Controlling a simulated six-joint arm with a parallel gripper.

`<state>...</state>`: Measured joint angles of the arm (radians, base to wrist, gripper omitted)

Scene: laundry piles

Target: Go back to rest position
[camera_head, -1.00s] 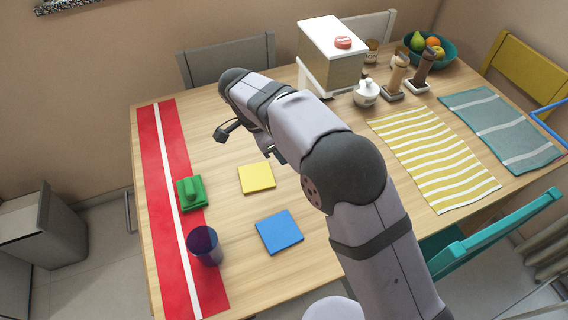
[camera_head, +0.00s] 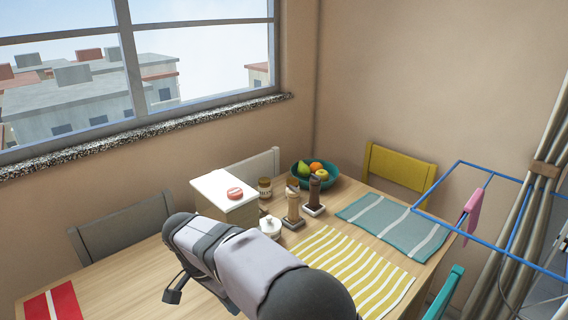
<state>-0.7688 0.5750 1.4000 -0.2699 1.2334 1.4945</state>
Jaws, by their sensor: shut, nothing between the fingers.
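My grey and white arm rises from the bottom of the head view and reaches over the wooden table (camera_head: 120,275). A dark part of my gripper (camera_head: 231,307) shows below the wrist; the arm hides most of it. The gripper is shut and holds nothing. A small black part on a bracket sticks out to the left of the wrist. The tips of the fingers cannot be made out clearly.
Behind the arm stand a white box (camera_head: 226,188), a sugar pot (camera_head: 270,227), two grinders (camera_head: 293,207) and a fruit bowl (camera_head: 331,175). A yellow striped cloth (camera_head: 355,268) and a teal cloth (camera_head: 390,224) lie right. A red runner (camera_head: 62,303) shows at left.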

